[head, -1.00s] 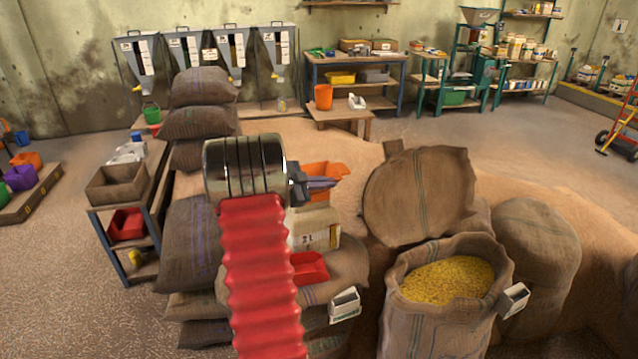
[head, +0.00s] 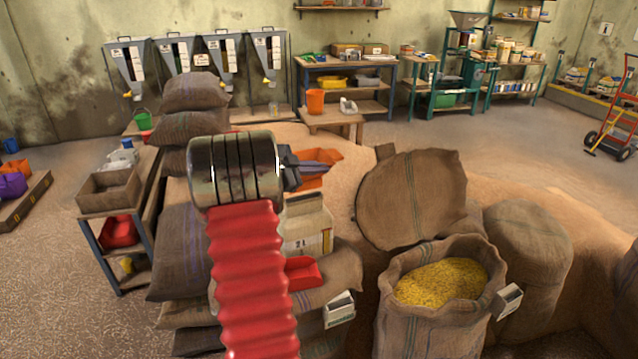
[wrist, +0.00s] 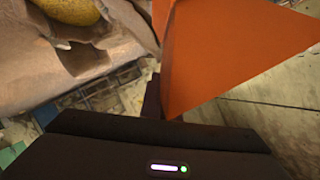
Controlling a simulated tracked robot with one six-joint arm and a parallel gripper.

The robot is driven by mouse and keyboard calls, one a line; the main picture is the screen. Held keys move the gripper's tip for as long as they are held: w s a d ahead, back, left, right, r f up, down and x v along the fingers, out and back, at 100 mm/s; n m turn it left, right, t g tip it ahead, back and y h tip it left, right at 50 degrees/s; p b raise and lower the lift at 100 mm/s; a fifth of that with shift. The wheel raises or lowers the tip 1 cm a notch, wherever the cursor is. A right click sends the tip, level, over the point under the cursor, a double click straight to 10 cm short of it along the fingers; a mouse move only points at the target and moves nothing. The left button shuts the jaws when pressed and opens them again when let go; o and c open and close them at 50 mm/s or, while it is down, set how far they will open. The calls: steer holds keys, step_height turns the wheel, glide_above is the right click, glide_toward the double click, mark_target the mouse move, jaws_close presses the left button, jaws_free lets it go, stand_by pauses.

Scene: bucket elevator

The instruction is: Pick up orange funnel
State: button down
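The orange funnel (head: 322,157) is near the middle of the head view, above a pale box (head: 310,230). My gripper (head: 318,168) is in front of it and hides part of it. The gripper appears shut on the funnel and holds it clear of the box. In the wrist view the funnel (wrist: 225,55) fills the upper right, its narrow end by a dark finger. The exact contact is hidden.
Stacked sacks (head: 185,130) stand left of my arm. A red scoop (head: 302,272) lies below the box. An open sack of yellow grain (head: 400,330) and a closed sack (head: 530,245) are at the right. Clear floor lies behind, at the upper right.

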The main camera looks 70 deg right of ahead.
steer(key=shift+r, duration=1.65)
steer(key=shift+w, duration=0.1)
